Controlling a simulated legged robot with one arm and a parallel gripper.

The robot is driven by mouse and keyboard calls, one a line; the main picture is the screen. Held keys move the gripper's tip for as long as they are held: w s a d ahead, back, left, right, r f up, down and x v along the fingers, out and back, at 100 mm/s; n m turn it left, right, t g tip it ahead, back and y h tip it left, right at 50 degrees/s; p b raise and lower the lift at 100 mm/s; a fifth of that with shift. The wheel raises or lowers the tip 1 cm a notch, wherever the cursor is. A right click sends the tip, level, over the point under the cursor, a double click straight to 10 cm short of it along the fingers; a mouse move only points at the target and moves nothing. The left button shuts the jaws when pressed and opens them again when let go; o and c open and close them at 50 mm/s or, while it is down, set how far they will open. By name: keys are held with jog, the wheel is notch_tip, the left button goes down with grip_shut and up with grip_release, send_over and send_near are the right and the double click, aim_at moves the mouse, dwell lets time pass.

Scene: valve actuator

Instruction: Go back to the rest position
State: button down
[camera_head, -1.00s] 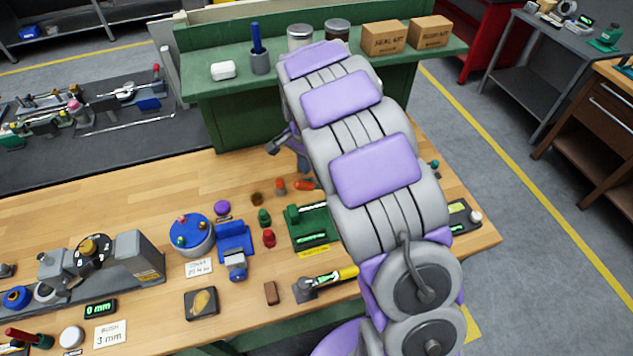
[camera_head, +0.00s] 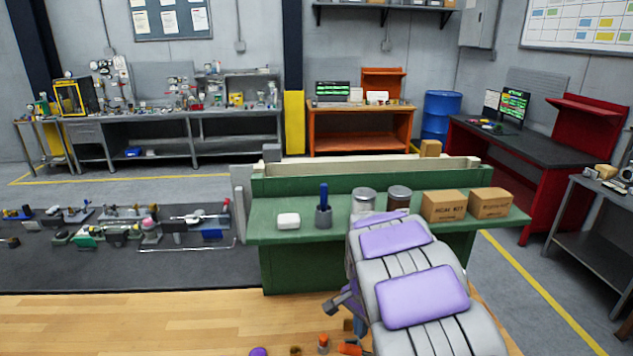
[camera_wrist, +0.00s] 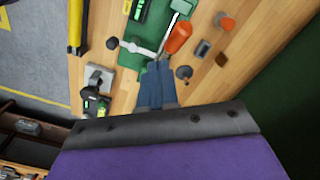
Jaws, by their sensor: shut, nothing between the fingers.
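My gripper (camera_wrist: 157,84) shows in the wrist view with its two blue-grey fingers together and nothing between them. It hangs over the wooden workbench (camera_wrist: 122,92), with its tips just below the green fixture (camera_wrist: 146,38) in the picture. I cannot tell its height above the bench. An orange-handled tool (camera_wrist: 178,38) lies by the fixture. In the head view my grey and purple arm reaches forward over the bench (camera_head: 150,320), and its links hide most of the gripper.
A green shelf (camera_head: 275,235) stands at the bench's back, holding a white block (camera_head: 288,221), a pen cup (camera_head: 323,216), jars and two cardboard boxes (camera_head: 444,206). In the wrist view, a grey clamp-like part (camera_wrist: 98,78) and small dark pieces lie around the fixture.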

jog(key=s+d+r+n+b, duration=0.1)
jog(key=s+r+n+b, duration=0.1)
jog(key=s, duration=0.7)
jog(key=s+d+r+n+b, duration=0.2)
jog(key=s, duration=0.6)
jog(key=s+f+n+b, duration=0.1)
jog(key=s+n+b, duration=0.1)
jog(key=s, duration=0.8)
jog(key=s+f+n+g+b, duration=0.1)
jog(key=s+n, duration=0.3)
jog(key=s, duration=0.6)
jog(key=shift+a+f+g+b, duration=0.3)
jog(key=shift+a+f+b, duration=0.1)
jog(key=shift+f+b, duration=0.35)
jog(key=w+a+r+n+p, duration=0.1)
jog(key=w+r+n, duration=0.1)
jog(key=w, duration=0.8)
jog(key=w+a+r+n, duration=0.1)
jog(key=w+r+n, duration=0.1)
jog(key=w, duration=0.8)
jog(key=n+t+p, duration=0.2)
jog(key=n, duration=0.1)
send_near(353, 346)
jog(key=shift+d+f+b, duration=0.1)
jog(key=shift+f+b, duration=1.25)
jog(key=shift+f, duration=1.4)
